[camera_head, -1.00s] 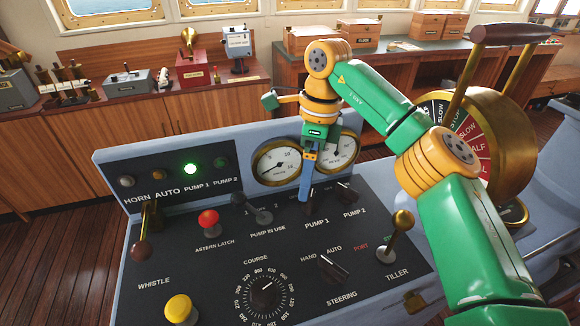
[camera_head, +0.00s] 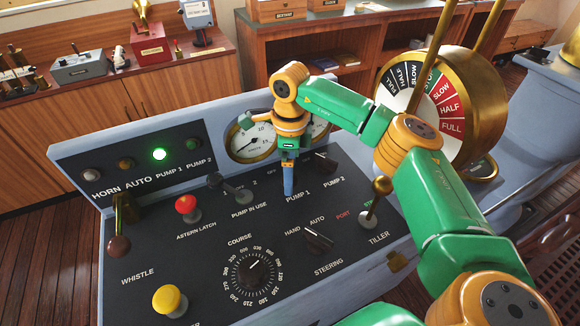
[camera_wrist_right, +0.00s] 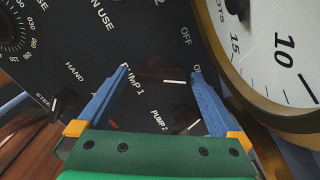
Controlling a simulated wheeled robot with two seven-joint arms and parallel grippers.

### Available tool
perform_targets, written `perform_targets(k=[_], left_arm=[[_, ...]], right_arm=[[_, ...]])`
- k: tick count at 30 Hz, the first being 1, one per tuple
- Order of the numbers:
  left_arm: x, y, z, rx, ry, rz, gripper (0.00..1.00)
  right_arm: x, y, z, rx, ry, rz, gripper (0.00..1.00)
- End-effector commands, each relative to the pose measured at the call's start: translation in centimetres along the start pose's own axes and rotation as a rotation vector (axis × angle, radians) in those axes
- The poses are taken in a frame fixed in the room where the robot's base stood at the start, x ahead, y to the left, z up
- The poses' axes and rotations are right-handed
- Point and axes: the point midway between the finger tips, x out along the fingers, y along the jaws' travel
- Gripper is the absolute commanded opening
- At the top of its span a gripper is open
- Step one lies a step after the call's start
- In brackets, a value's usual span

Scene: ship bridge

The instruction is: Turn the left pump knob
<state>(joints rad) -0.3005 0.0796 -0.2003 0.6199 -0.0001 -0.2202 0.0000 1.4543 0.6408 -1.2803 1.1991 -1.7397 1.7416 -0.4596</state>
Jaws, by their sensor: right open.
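The left pump knob, the dark PUMP 1 knob with a white pointer line (camera_wrist_right: 163,74), sits between the two blue fingers of my right gripper (camera_wrist_right: 160,71) in the right wrist view. The fingers are apart, one on each side of the knob; I cannot tell whether they touch it. In the head view, my right gripper (camera_head: 288,190) points down at the panel just above the PUMP 1 label and hides that knob. The PUMP 2 knob (camera_head: 325,163) stands to its right and also shows in the wrist view (camera_wrist_right: 188,123). My left gripper is not in view.
The round gauge (camera_head: 252,141) stands close behind the gripper. The steering knob (camera_head: 319,238), brass tiller lever (camera_head: 379,193) and pump-in-use lever (camera_head: 238,189) are nearby on the panel. The PUMP 1 lamp (camera_head: 159,154) glows green.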

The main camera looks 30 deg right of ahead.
Motion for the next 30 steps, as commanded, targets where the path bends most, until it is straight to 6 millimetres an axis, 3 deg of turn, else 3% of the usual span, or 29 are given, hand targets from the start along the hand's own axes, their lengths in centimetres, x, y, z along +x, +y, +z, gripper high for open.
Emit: perform_targets(k=[8,17,30], left_arm=[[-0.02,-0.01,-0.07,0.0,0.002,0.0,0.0],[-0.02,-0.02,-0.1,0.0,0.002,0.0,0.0],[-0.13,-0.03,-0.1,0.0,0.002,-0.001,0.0]], right_arm=[[0.24,0.0,0.01,0.0,-0.001,0.0,1.0],[0.2,-0.02,0.01,0.0,-0.001,-0.001,0.22],[0.11,-0.07,0.04,-0.124,-0.002,-0.002,0.22]])
